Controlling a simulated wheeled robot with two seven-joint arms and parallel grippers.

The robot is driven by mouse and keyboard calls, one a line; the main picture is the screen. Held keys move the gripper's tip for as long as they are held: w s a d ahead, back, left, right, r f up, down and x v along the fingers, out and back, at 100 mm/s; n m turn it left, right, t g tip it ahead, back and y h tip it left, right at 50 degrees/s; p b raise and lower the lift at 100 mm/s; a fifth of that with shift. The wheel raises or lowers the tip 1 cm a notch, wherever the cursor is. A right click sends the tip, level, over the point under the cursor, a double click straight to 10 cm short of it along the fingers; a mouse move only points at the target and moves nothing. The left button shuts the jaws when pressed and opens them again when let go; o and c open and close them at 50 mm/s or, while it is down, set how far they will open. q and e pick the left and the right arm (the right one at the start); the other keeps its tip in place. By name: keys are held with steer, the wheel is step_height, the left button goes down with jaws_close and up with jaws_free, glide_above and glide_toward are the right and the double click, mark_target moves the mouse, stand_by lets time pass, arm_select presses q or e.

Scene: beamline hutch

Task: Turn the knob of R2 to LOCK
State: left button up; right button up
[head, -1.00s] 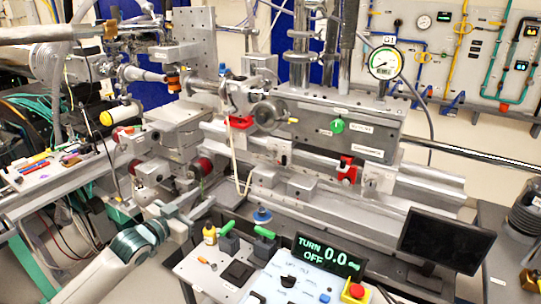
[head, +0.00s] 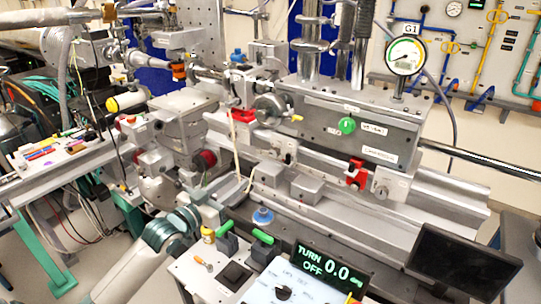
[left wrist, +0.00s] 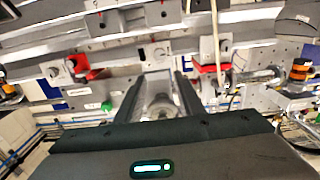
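No R2 label is legible, so I cannot tell which knob it marks. A green round knob (head: 347,125) sits on the front of the grey machine housing, beside a small label. A grey handwheel (head: 268,110) is to its left. A small silver knob (head: 381,192) is on a pale plate lower right. My left arm comes in at the lower left of the head view. In the left wrist view my left gripper (left wrist: 159,75) has its fingers apart, with a round grey part seen between them. The green knob shows there too (left wrist: 107,106). My right gripper is out of view.
A dark monitor (head: 455,265) is at lower right. Red clamps (head: 357,174) sit along the rail.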

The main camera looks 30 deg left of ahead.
arm_select(q)
steer(key=p, duration=0.4)
glide_toward(273, 153)
steer(key=w, duration=0.6)
steer(key=shift+w+d, duration=0.2)
steer(key=shift+d, duration=0.2)
steer(key=shift+w+d, duration=0.15)
steer(key=shift+w, duration=0.65)
steer(key=shift+c, duration=0.7)
steer(key=c, duration=0.7)
